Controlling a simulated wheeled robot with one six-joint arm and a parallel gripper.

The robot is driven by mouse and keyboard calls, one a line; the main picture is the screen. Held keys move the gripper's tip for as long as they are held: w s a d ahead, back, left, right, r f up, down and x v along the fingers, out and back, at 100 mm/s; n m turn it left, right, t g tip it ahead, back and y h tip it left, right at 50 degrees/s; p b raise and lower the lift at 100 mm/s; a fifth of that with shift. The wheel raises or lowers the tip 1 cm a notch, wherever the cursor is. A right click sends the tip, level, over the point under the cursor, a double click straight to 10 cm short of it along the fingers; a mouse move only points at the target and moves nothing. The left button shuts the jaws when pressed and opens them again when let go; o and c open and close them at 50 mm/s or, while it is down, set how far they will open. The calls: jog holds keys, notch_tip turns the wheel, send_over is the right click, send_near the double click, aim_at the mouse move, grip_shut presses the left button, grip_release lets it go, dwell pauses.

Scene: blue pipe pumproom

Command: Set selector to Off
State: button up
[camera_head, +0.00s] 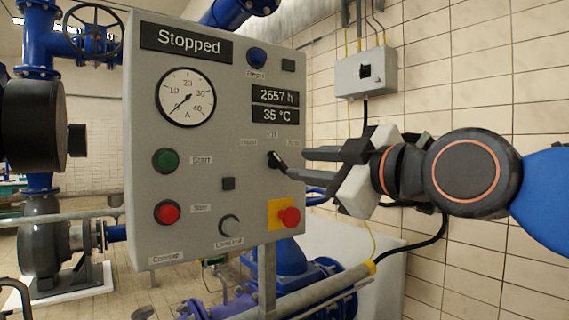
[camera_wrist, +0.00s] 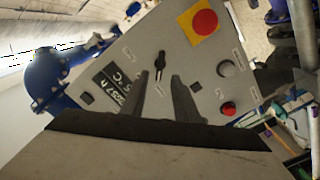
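The selector (camera_head: 275,160) is a small black knob on the grey control panel (camera_head: 150,215), below the two number displays. Small labels sit above it; the upper one seems to read Off, and the side ones are blurred. The knob's bar looks tilted, its upper end toward the left label, but its exact setting is hard to tell. My gripper (camera_head: 296,163) is just right of the selector, its two fingers apart. In the wrist view the selector (camera_wrist: 160,60) lies ahead of the gap between the open fingertips (camera_wrist: 160,75); I cannot tell whether they touch it.
A red emergency button on a yellow plate (camera_head: 272,215) is just below my gripper. Green (camera_head: 165,160) and red (camera_head: 167,212) buttons and a grey knob (camera_head: 229,224) share the panel. A wall box (camera_head: 350,75) with cables is behind. The panel's right edge is close.

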aim_at(282, 163)
jog(key=shift+x, duration=3.55)
grip_shut()
